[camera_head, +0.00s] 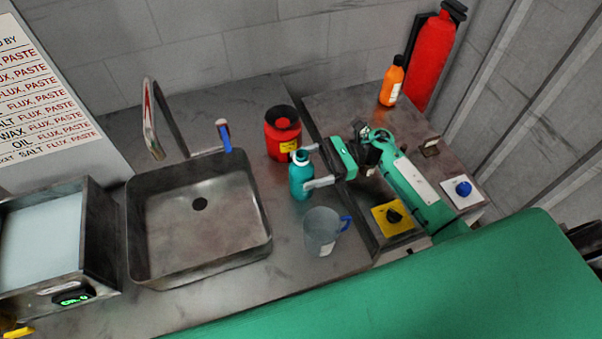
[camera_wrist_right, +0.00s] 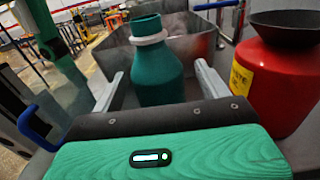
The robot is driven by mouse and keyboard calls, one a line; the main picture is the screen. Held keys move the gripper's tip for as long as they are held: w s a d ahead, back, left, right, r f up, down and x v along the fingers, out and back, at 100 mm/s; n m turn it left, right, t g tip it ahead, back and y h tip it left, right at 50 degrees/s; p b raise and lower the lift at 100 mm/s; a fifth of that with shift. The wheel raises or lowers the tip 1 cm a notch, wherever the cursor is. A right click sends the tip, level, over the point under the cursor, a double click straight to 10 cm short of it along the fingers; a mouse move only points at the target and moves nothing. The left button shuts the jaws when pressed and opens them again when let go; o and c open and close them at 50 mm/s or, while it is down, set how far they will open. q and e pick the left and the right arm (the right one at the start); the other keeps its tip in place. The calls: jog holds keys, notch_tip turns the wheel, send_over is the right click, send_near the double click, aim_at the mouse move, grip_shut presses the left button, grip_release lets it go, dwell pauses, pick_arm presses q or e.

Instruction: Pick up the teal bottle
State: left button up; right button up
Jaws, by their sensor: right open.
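The teal bottle (camera_head: 301,180) stands upright on the metal counter between the sink and my right gripper. It has a pale ring around its neck. My right gripper (camera_head: 308,166) comes in from the right, and its two fingers are open on either side of the bottle. In the right wrist view the bottle (camera_wrist_right: 158,65) shows between the two fingertips (camera_wrist_right: 160,85), with gaps visible on both sides. My left gripper is not in view.
A red container (camera_head: 282,138) stands just behind the bottle. A clear jug (camera_head: 321,236) with a blue handle stands in front. The sink (camera_head: 200,245) with its faucet is to the left. An orange bottle (camera_head: 391,84) and fire extinguisher (camera_head: 432,55) are at the back right.

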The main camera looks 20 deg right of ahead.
jog(key=a, duration=0.1)
jog(key=a+p, duration=0.1)
jog(key=a, duration=0.1)
jog(key=shift+s+r+p, duration=0.2)
jog(key=shift+r+p, duration=0.05)
jog(key=shift+p, duration=0.15)
jog(key=shift+a+f, duration=0.15)
jog(key=shift+a, duration=0.2)
jog(key=c, duration=1.1)
jog(key=shift+r, duration=0.2)
notch_tip(320, 180, up, 15)
jog(key=b, duration=0.4)
notch_tip(320, 180, up, 4)
jog(key=b, duration=0.1)
send_over(293, 172)
jog(key=shift+w+d+r, duration=0.2)
jog(key=shift+w+d, duration=0.05)
